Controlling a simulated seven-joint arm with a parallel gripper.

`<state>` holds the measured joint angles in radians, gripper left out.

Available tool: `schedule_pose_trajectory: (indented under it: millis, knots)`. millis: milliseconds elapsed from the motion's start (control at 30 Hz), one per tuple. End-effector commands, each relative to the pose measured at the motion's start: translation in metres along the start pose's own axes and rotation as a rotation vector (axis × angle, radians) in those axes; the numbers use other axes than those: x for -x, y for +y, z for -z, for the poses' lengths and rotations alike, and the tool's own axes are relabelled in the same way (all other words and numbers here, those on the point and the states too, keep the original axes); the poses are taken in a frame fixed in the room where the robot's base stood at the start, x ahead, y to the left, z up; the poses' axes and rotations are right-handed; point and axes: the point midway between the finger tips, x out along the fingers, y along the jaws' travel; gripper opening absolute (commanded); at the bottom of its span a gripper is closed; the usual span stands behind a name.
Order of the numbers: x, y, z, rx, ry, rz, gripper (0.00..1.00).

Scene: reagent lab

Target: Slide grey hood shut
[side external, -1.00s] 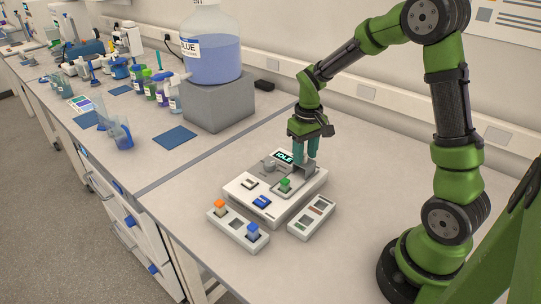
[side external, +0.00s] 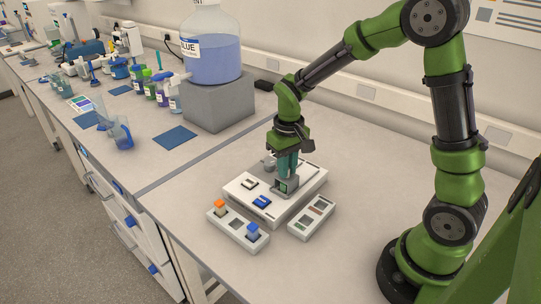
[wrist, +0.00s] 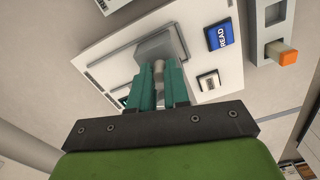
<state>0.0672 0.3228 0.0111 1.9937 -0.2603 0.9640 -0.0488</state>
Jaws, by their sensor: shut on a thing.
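The grey hood (side external: 290,187) sits on top of the white reader (side external: 245,187), over the spot of the green-capped cuvette (side external: 283,187). A bit of green shows at the hood's front side. In the wrist view the hood (wrist: 160,45) is a grey block just beyond my fingertips. My gripper (side external: 287,176) points down from above, its teal fingers closed on the hood's grey upright post (wrist: 158,70). The gripper hides the reader's display in the side view.
A rack (side external: 238,226) with orange and blue cuvettes stands in front of the reader. A smaller tray (side external: 312,217) is at its right. The blue READ button (wrist: 221,35) is beside the hood. The bottle on its grey block (side external: 212,100) stands behind left; bench at right is clear.

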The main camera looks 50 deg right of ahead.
Motion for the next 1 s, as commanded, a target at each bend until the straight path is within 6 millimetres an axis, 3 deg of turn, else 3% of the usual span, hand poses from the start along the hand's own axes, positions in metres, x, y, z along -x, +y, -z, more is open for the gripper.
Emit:
schedule_pose_trajectory:
  millis: [100,367,400,567,867,1000]
  knots:
    - [0.0,-0.011,-0.003,0.001,0.002,0.001,0.0]
    - [0.0,-0.014,-0.004,0.004,0.0,0.005,0.0]
    - [0.0,-0.014,-0.004,0.004,0.0,0.005,0.18]
    - [0.0,-0.013,-0.004,0.004,0.0,0.004,0.42]
    - [0.001,-0.011,-0.003,0.0,0.001,0.001,0.42]
    - [0.013,-0.011,-0.002,0.0,0.005,0.002,0.42]
